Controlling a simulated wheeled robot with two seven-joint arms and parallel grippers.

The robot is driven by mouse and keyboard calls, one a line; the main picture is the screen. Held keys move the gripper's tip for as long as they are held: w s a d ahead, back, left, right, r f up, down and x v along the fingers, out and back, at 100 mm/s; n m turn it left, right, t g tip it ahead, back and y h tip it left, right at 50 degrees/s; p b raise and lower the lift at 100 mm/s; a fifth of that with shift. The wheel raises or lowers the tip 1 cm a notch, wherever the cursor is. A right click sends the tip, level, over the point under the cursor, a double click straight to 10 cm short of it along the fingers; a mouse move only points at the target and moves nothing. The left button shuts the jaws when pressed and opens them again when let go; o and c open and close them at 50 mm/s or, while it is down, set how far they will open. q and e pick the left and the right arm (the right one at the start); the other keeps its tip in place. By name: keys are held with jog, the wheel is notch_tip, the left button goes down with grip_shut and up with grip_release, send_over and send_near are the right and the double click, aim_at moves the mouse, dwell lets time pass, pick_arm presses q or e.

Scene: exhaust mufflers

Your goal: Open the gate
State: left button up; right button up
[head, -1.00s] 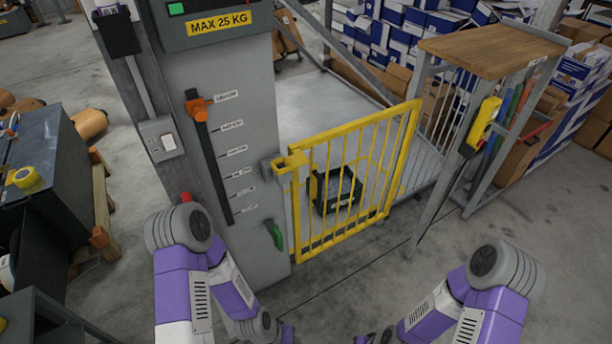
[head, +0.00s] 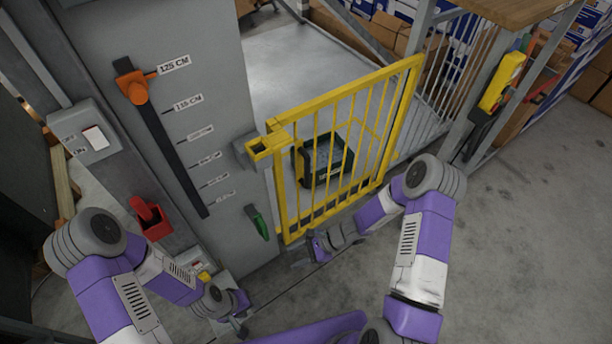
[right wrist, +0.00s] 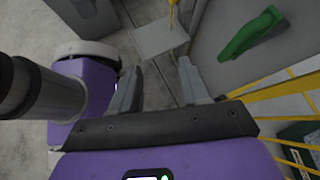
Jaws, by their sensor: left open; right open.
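The yellow barred gate (head: 350,150) stands upright beside the grey column. Its yellow corner block (head: 266,147) sits at a grey bracket on the column. A green handle (head: 258,222) is on the column, left of the gate's lower part; it also shows in the right wrist view (right wrist: 250,35). My right gripper (head: 308,258) is open and empty, low in front of the gate; its spread fingers show in the right wrist view (right wrist: 158,88), with gate bars (right wrist: 285,92) to their right. My left gripper (head: 240,325) is low at the column's foot, open, its fingers small in view.
A dark crate (head: 323,160) sits behind the gate bars. The column bears an orange slider (head: 134,88) on a height scale, a switch box (head: 85,130) and a red holder (head: 150,217). A wooden-topped stand (head: 490,12) is at right. Floor at right is clear.

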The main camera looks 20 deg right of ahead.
jog(key=w+d+r+m+t+y+b, duration=0.1)
jog(key=w+d+m+t, duration=0.15)
jog(key=w, duration=0.25)
jog(key=w+d+r+m+t+y+b, duration=0.1)
jog(key=w+m+t, duration=0.25)
jog(key=w, duration=0.25)
jog(key=m+t+h+b, duration=0.3)
jog(key=m+t, duration=0.3)
jog(key=t, duration=0.2)
send_near(309, 171)
jog(key=x, duration=0.4)
jog(key=b+x, duration=0.1)
jog(key=x, duration=0.6)
jog(key=shift+w+d, duration=0.1)
jog(key=shift+r, duration=0.1)
grip_shut()
